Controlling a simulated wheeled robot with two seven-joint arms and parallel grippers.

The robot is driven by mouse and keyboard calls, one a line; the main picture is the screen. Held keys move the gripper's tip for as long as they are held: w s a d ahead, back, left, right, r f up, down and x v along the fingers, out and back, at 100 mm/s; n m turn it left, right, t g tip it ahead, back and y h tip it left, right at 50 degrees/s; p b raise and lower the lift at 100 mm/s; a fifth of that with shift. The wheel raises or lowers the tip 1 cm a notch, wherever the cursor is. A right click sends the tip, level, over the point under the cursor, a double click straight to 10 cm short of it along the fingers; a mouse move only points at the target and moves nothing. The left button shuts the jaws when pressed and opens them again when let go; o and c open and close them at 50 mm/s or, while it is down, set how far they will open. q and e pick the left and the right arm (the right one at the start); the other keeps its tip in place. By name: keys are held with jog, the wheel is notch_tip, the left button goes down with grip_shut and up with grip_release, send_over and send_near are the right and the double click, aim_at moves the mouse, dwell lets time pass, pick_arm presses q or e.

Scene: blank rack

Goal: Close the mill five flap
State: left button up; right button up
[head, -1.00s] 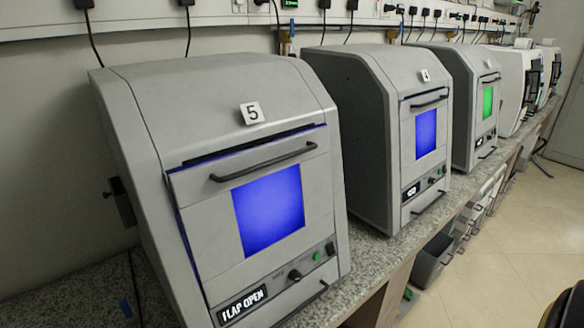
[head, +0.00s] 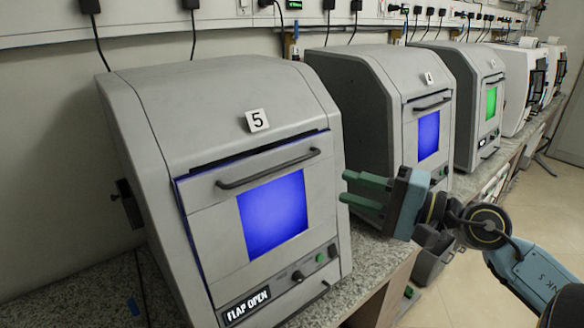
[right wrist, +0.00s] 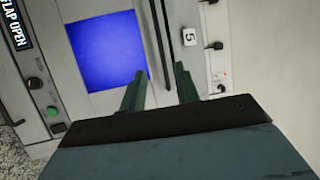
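Mill five (head: 215,85) is a grey machine with a number 5 label at the left of the head view. Its front flap (head: 205,190) stands slightly open, with a dark gap along its top edge. The flap has a dark bar handle (head: 268,169) and a blue window. The display (head: 247,305) reads FLAP OPEN. My right gripper (head: 344,187) is at the mill's right side, its two green fingers apart and empty. In the right wrist view the handle (right wrist: 161,45) appears between the fingers (right wrist: 158,84), not gripped. My left gripper is out of view.
Mill four (head: 355,120) stands to the right on the same speckled bench (head: 375,258), with more machines beyond. A wall rail (head: 230,18) with plugs and cables runs behind. Open floor (head: 480,290) lies to the right.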

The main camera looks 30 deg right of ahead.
aim_at(283, 168)
jog(key=p+x, duration=0.6)
jog(key=x, duration=0.4)
jog(key=shift+w+a+r+p, duration=0.1)
jog(key=shift+w+r+p, duration=0.05)
jog(key=shift+w+p, duration=0.2)
jog(key=shift+p+x, duration=0.45)
jog(key=shift+x, duration=0.55)
jog(key=shift+f, duration=0.2)
grip_shut()
